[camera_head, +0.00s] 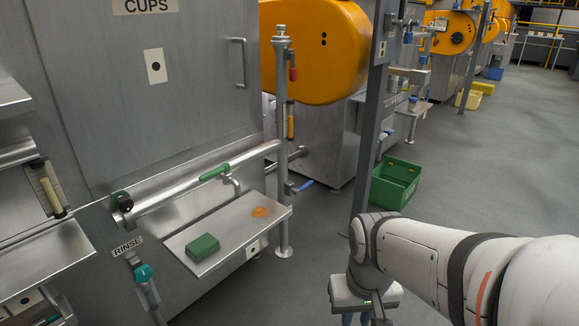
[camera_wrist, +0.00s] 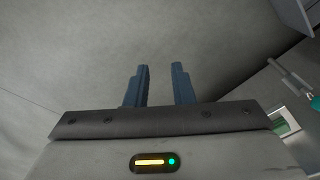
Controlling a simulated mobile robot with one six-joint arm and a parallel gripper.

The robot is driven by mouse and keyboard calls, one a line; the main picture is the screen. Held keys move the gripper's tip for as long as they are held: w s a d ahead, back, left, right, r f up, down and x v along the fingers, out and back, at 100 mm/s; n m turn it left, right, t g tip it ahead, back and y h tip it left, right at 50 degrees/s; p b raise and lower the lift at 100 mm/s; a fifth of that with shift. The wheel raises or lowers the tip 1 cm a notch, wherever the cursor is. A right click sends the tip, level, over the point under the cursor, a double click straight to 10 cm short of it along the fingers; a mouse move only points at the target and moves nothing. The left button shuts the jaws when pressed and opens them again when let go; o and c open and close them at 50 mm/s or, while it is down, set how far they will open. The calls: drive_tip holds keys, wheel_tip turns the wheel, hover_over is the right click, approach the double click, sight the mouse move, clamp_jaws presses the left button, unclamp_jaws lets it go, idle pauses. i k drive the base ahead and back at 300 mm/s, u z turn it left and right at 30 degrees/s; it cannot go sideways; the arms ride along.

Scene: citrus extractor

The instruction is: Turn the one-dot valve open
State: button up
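A plate with one black dot (camera_head: 155,66) is on the steel CUPS cabinet. A green lever (camera_head: 214,172) lies along the slanted steel pipe in front of that cabinet. A red handle (camera_head: 292,73) and a blue lever (camera_head: 300,187) are on the upright pipe to the right. Another one-dot plate (camera_head: 253,248) is on the front of the small shelf. I cannot tell which handle is the one-dot valve. My gripper (camera_wrist: 160,82) is open and empty over grey floor, away from these handles. In the head view its blue fingers are partly visible at the bottom edge.
The steel shelf (camera_head: 213,255) holds a green block (camera_head: 203,247) and an orange smear (camera_head: 260,211). A teal RINSE handle (camera_head: 143,273) is at lower left. A dark post (camera_head: 374,115) stands before a green crate (camera_head: 396,182). Open floor lies at right.

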sight(296, 191)
drive_tip(key=k, duration=0.6)
drive_tip(key=z, duration=0.5)
drive_tip(key=i, duration=1.8)
drive_tip(key=u, duration=0.3)
